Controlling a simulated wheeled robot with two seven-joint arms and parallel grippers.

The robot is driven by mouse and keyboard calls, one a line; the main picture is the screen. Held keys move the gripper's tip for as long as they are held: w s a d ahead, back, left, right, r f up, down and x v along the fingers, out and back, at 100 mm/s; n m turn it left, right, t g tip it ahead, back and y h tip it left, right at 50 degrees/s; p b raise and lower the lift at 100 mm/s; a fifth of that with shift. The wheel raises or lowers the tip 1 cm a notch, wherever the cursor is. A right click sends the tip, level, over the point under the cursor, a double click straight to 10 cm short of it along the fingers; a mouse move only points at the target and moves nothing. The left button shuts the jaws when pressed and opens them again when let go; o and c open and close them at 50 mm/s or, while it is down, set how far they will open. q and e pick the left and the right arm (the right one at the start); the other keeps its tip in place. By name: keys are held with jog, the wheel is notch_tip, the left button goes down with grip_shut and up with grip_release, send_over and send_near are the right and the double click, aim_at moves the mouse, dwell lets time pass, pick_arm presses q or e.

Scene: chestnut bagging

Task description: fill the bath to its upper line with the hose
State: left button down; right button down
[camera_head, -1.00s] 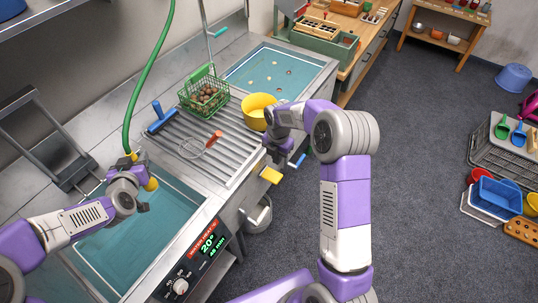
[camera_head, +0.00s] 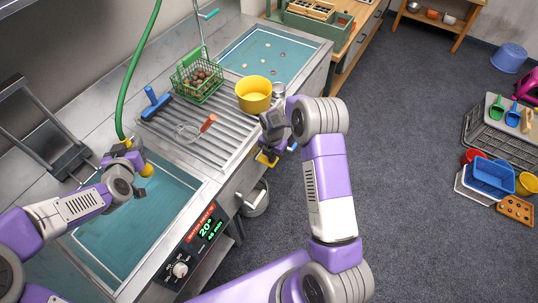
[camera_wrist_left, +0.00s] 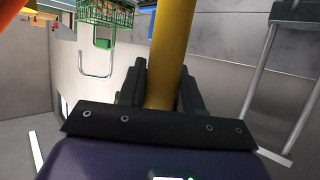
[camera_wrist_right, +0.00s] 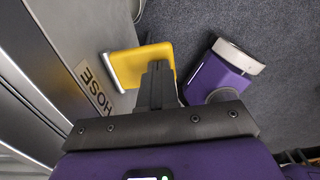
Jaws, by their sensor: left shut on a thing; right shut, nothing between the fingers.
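The bath (camera_head: 160,243) is sunk in the steel counter at the lower left, with teal water in it and a pale line along its inner edge. My left gripper (camera_head: 133,157) is shut on the yellow nozzle (camera_head: 147,170) of the green hose (camera_head: 128,92), over the bath's far side. The yellow nozzle also fills the jaws in the left wrist view (camera_wrist_left: 167,55). I see no stream of water from it. My right gripper (camera_wrist_right: 157,85) is shut and empty, its fingertips at the yellow lever (camera_wrist_right: 135,66) beside the HOSE label (camera_wrist_right: 93,88). Whether they touch is unclear.
A control panel (camera_head: 203,232) reads 20°. The ribbed drainer holds a green basket (camera_head: 188,88) of chestnuts, a yellow pot (camera_head: 250,103), a blue-handled tool (camera_head: 152,103) and a strainer (camera_head: 188,131). A second basin lies beyond. A bucket (camera_head: 258,200) stands below the counter.

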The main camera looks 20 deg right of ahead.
aim_at(275, 162)
jog(key=shift+s+d+f+t+y, duration=0.25)
jog(key=shift+s+f+t+y, duration=0.15)
jog(key=shift+t, duration=0.2)
jog(key=shift+s+d+f+t+y, duration=0.1)
jog(key=shift+f+t+y, duration=0.55)
jog(key=shift+t, duration=0.15)
jog(key=shift+f+t, duration=0.3)
jog(key=shift+f, duration=0.15)
jog(key=shift+s+f, duration=0.2)
jog(key=shift+s, duration=0.05)
dwell(1.1)
jog(key=shift+w+r, duration=0.1)
dwell(4.7)
